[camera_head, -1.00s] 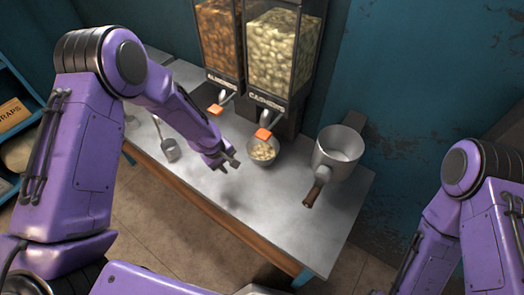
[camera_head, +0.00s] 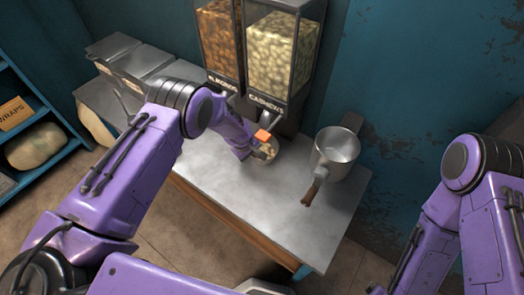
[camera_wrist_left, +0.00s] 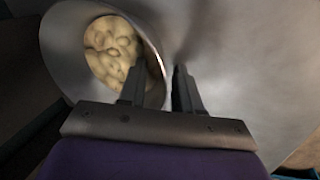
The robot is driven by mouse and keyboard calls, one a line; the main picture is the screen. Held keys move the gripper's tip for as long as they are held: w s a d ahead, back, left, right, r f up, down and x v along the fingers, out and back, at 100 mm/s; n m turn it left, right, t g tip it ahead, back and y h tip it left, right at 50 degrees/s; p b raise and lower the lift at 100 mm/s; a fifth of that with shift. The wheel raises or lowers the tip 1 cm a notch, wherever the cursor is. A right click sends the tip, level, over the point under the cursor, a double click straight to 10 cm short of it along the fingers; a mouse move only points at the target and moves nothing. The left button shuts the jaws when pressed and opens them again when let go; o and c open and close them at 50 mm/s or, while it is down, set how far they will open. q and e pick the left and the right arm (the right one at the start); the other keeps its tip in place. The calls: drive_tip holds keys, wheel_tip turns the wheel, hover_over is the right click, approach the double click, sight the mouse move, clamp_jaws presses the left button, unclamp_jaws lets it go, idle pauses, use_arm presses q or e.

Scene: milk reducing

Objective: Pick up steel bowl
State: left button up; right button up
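The steel bowl (camera_head: 271,158) stands on the metal counter under the cashew dispenser, with pale cashews in it. In the left wrist view the bowl (camera_wrist_left: 65,45) fills the upper left, its cashews (camera_wrist_left: 110,48) showing inside. My left gripper (camera_wrist_left: 160,66) straddles the bowl's near rim: one finger is over the inside, the other outside. A gap shows between the fingers, so it looks open. In the head view my left gripper (camera_head: 253,153) is at the bowl's left side, partly hidden by my wrist. My right arm shows at the right, but its gripper is out of view.
The almond (camera_head: 219,40) and cashew (camera_head: 282,50) dispensers stand behind the bowl. A metal pot (camera_head: 335,152) with a brown-tipped handle stands to the right. Lidded metal containers (camera_head: 140,65) are at the left. The counter's front middle (camera_head: 270,205) is clear.

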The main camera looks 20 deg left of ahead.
use_arm(q)
drive_tip(key=shift+s+r, duration=0.1)
drive_tip(key=c, duration=0.6)
clamp_jaws()
drive_tip(key=shift+r, duration=0.1)
